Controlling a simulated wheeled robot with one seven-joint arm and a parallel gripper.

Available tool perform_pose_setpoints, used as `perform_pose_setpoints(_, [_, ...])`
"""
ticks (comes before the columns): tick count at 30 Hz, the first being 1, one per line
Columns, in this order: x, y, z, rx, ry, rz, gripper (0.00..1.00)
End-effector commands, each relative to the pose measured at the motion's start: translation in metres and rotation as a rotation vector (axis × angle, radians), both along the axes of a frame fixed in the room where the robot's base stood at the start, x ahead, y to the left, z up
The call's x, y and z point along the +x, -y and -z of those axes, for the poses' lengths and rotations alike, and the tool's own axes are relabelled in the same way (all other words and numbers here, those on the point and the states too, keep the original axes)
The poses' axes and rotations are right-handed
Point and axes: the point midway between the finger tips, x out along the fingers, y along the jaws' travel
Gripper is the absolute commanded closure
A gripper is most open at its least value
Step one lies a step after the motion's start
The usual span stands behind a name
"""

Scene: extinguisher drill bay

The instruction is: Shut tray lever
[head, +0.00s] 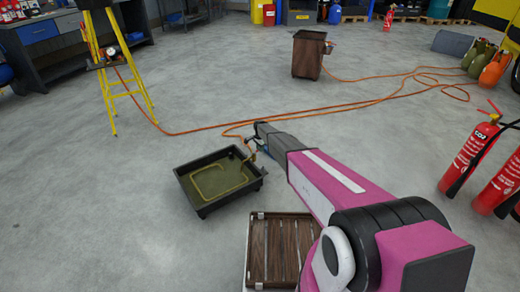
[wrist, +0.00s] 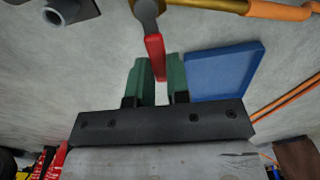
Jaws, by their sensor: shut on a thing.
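The tray lever is a red handle (wrist: 154,58) on a grey valve body (wrist: 148,14), in line with a brass pipe (wrist: 205,4) at the top of the wrist view. The handle points across the pipe. My gripper (wrist: 160,70) has green fingers, one on each side of the red handle's end, shut on it. In the head view my gripper (head: 262,143) is at the back right corner of the dark burner tray (head: 236,197). A yellowish pipe loop (head: 228,190) lies in the tray. The lever is too small and hidden to make out in the head view.
An orange hose (head: 190,131) runs from the tray across the floor to a yellow stand (head: 121,86) and gas cylinders (head: 494,71). A blue plate (wrist: 225,72) is close right of my fingers. A slatted wooden box (head: 258,250) and red extinguishers (head: 468,155) stand nearby.

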Motion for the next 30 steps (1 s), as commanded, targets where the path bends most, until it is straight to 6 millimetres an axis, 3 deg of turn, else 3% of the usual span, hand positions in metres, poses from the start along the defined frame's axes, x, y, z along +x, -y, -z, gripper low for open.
perform_pose_setpoints(4, [-0.001, 0.0, 0.0, 0.0, -0.001, 0.003, 1.0])
perform_pose_setpoints(5, [-0.001, 0.0, 0.0, 0.0, -0.001, 0.003, 0.74])
perform_pose_setpoints(6, [-0.001, 0.0, 0.0, 0.0, -0.001, 0.003, 0.61])
perform_pose_setpoints(7, [-0.001, 0.0, 0.0, 0.0, -0.001, 0.003, 0.57])
perform_pose_setpoints(20, [-0.001, 0.0, -0.007, 0.0, 0.0, 0.001, 0.57])
perform_pose_setpoints(26, [-0.002, 0.0, -0.031, 0.0, 0.0, 0.001, 0.57])
perform_pose_setpoints(30, [-0.002, 0.0, -0.058, 0.001, 0.001, 0.001, 0.57])
